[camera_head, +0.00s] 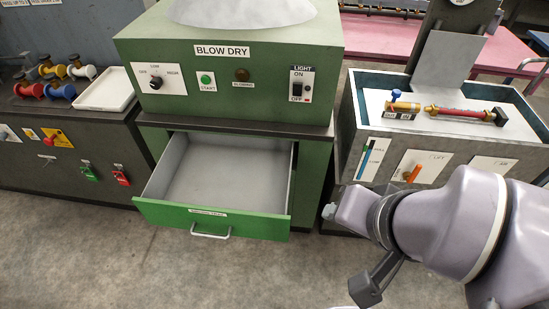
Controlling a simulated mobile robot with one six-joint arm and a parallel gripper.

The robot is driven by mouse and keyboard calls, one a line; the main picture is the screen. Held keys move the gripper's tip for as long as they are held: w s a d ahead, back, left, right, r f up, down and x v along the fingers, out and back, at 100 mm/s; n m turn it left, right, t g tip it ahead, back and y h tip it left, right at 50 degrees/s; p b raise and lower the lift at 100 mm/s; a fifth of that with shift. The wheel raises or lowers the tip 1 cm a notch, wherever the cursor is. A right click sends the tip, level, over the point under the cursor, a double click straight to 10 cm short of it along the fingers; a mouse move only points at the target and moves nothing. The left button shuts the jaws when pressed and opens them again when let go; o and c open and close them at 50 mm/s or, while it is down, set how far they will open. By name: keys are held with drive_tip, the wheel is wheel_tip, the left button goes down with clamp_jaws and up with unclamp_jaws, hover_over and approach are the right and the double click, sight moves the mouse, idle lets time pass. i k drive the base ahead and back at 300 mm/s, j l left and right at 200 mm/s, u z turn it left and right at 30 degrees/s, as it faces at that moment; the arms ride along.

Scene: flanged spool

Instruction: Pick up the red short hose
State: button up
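The red short hose (462,111) lies in the teal-rimmed basin (352,118) of the right-hand station. It has a brass fitting at its left end and a dark block-like fitting at its right end. A brass valve piece (403,107) with a blue knob lies just left of it, close to its left end. My gripper (372,283) seems to show only in part, low in the picture in front of the stations, well below and apart from the hose. Its fingers cannot be made out clearly, and nothing is seen held.
The green blow-dry cabinet (230,85) stands in the middle with its drawer (210,220) pulled out and empty. A left bench holds several coloured spools (60,91) and a white tray (104,90). An orange lever (412,174) sticks out from the basin's front. Floor in front is clear.

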sight(486, 115)
drive_tip(key=i+l+z, duration=0.2)
drive_tip(key=i+l, duration=0.2)
drive_tip(key=i+l+z, duration=0.15)
drive_tip(key=i+l, duration=0.3)
drive_tip(key=i+l+z, duration=0.2)
drive_tip(key=i+l, duration=0.15)
drive_tip(key=i+l+z, duration=0.2)
drive_tip(key=i, duration=0.4)
